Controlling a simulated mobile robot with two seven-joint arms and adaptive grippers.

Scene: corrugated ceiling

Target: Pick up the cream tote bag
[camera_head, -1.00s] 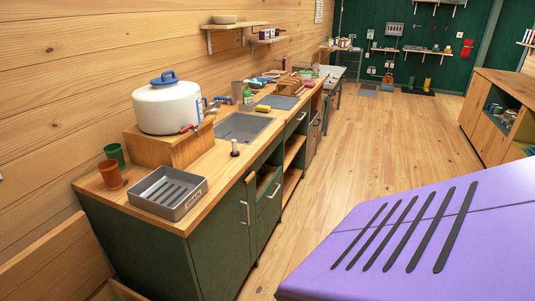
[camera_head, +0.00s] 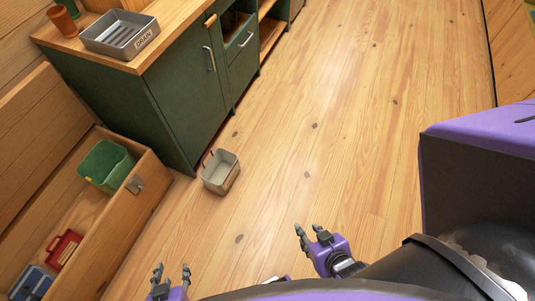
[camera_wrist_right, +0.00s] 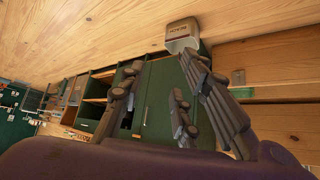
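The cream tote bag (camera_head: 220,172) stands upright on the wooden floor, beside the front corner of the green cabinet. It looks like an open-topped, box-shaped bag with a reddish-brown handle on its left side. It also shows at the top of the right wrist view (camera_wrist_right: 182,33). My left gripper (camera_head: 171,271) is at the bottom edge of the head view, open and empty, well short of the bag. My right gripper (camera_head: 308,232) is open and empty, nearer than the bag and to its right. Its spread fingers also fill the middle of the wrist view (camera_wrist_right: 155,82).
The green cabinet (camera_head: 185,95) carries a grey drain tray (camera_head: 119,36) and an orange cup (camera_head: 62,22). A low wooden bench box (camera_head: 130,228) at left holds a green bin (camera_head: 106,166), a red item (camera_head: 65,248) and a blue item (camera_head: 33,281). Floor right of the bag is clear.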

